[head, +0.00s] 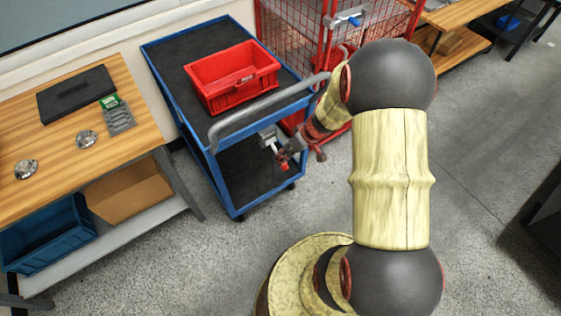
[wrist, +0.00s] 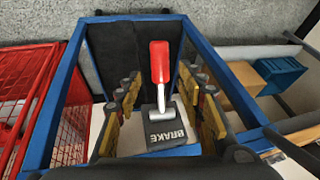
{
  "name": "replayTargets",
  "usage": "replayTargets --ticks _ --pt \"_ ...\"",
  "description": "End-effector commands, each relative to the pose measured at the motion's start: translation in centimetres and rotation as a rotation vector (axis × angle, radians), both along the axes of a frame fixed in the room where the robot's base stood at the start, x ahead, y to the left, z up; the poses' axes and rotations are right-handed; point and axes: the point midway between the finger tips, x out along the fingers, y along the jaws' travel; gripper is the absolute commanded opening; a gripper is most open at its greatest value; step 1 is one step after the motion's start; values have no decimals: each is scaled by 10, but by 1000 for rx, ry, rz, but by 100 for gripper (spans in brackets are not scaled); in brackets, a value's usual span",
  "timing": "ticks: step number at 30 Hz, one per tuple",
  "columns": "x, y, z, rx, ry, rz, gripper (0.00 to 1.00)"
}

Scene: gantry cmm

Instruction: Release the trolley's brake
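The blue trolley (head: 222,175) stands left of my arm, with a grey push handle along its near end. Its brake has a grey plate (head: 267,138) with a red-tipped lever (head: 283,163). In the wrist view the plate (wrist: 168,134) reads BRAKE, and the lever's red grip (wrist: 159,60) points toward the top of the picture. My gripper (head: 294,157) is at the trolley's near end, close to the lever. In the wrist view my gripper (wrist: 163,88) is open, with fingers on both sides of the lever and gaps between. I cannot tell whether the fingertips reach the lever's depth.
A red bin (head: 233,80) sits on the trolley's top shelf. A red wire cage (head: 296,38) stands close on its right. A wooden bench (head: 60,160) with small parts and a blue crate (head: 50,235) is on its left. Grey floor is clear in front.

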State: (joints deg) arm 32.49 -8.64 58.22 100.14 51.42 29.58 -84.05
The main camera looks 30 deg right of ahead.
Motion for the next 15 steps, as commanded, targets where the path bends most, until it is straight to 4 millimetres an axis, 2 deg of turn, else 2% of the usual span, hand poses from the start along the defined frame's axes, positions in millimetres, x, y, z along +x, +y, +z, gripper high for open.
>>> replayTargets --ticks 1,6,15 --pt "2 3 -11 1 3 2 39" --pt "12 9 -35 1 3 2 39" --pt "20 14 -53 0 1 0 39"
